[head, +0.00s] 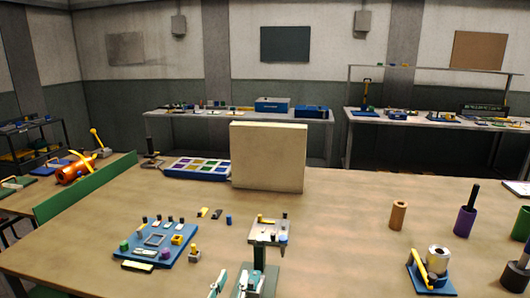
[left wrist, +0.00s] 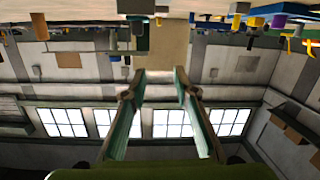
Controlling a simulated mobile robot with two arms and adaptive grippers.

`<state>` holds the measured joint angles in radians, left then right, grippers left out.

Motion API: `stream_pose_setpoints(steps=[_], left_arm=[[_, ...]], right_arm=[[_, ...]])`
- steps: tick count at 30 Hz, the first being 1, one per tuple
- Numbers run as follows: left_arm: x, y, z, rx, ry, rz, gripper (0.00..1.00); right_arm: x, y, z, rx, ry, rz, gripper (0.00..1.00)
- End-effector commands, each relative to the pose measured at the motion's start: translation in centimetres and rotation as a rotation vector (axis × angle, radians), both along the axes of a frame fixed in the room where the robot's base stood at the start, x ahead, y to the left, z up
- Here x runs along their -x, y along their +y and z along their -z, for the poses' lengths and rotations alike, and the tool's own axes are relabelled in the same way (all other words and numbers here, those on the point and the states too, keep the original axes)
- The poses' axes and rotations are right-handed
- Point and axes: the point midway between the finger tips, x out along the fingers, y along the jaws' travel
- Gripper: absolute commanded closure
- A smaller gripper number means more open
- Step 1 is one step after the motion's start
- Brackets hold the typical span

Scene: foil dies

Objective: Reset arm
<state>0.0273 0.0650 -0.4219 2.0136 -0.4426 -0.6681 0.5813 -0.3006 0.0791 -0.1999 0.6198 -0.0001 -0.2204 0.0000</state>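My left gripper (head: 236,283) shows at the bottom of the head view, with teal pads on its fingers. In the left wrist view my left gripper (left wrist: 160,74) has its two fingers well apart, with nothing between them. That view is upside down, with the table along the top. In the head view the gripper is low in the picture, beside a small stand (head: 268,236) with small parts on its top. I cannot tell whether they touch. My right gripper is in neither view.
A blue board (head: 133,253) with several small parts lies to the left. A beige block (head: 268,157) stands at the table's back, beside a blue tray (head: 170,172). At right are a brown cylinder (head: 398,215), a purple cylinder (head: 464,222) and a blue-based fixture (head: 421,285). The table's middle right is clear.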

Motion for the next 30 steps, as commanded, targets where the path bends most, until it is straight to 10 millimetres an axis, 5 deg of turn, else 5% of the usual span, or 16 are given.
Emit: stream_pose_setpoints(steps=[3, 9, 21, 24, 30], left_arm=[[5.1, 4.5, 6.7, -0.053, 0.243, -0.066, 0.73], [15.4, 9.3, 14.6, -0.153, 0.612, -0.073, 0.73], [30.5, 12.4, 19.1, -0.269, 1.029, 0.055, 0.73], [32.7, 12.7, 19.8, -0.287, 1.091, 0.088, 0.73], [31.5, 12.4, 24.3, -0.287, 1.105, 0.088, 0.73]], right_arm=[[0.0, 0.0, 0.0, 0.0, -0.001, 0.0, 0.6], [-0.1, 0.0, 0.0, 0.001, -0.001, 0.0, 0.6], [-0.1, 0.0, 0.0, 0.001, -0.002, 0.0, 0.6], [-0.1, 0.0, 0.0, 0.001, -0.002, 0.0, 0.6], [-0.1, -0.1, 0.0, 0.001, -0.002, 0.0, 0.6]])
